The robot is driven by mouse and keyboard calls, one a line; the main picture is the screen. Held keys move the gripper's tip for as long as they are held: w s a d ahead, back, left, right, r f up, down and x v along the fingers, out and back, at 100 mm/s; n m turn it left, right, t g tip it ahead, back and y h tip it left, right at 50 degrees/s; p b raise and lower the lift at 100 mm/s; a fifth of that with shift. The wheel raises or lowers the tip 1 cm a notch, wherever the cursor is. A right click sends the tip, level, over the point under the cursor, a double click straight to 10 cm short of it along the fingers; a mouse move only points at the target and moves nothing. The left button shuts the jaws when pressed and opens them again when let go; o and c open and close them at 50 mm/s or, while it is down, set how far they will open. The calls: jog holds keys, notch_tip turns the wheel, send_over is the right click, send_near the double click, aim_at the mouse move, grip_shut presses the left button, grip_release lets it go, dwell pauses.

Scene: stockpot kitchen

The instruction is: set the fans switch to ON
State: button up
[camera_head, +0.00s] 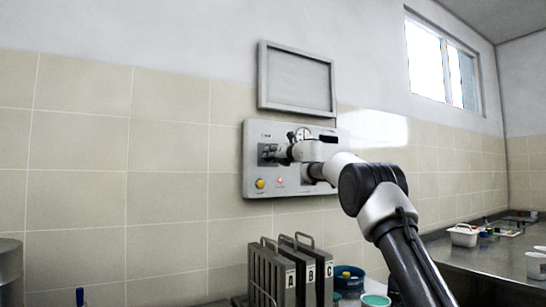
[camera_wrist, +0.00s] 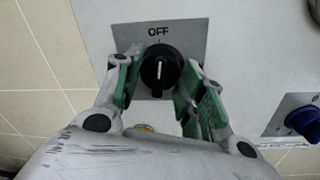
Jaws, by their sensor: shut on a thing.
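A black rotary knob (camera_wrist: 160,66) sits on a grey plate in the wrist view, below the word OFF. Its white line points up toward OFF. No ON mark can be seen. My gripper (camera_wrist: 158,78) has its green-padded fingers on both sides of the knob and is shut on it. In the head view my gripper (camera_head: 276,152) is at the left part of the grey wall panel (camera_head: 252,176), and the knob is mostly hidden by it. The panel's lettering is too small to read there.
A blue knob (camera_wrist: 302,121) on another plate is at the right of the wrist view. The panel also has a yellow button (camera_head: 260,184), a red light (camera_head: 280,181) and a gauge (camera_head: 303,134). Lettered grey plates (camera_head: 272,277) stand below; a counter (camera_head: 480,262) is at right.

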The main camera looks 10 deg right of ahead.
jog(key=shift+f+m+t+h, duration=0.1)
jog(key=shift+m+t+h, duration=0.25)
jog(key=shift+m, duration=3.85)
jog(key=shift+m+t+h, duration=0.25)
jog(key=shift+m+h, duration=0.1)
jog(key=shift+m, duration=3.85)
jog(key=o, duration=1)
jog(key=shift+s, duration=0.1)
jog(key=v, duration=1.2)
jog(key=shift+a, duration=0.1)
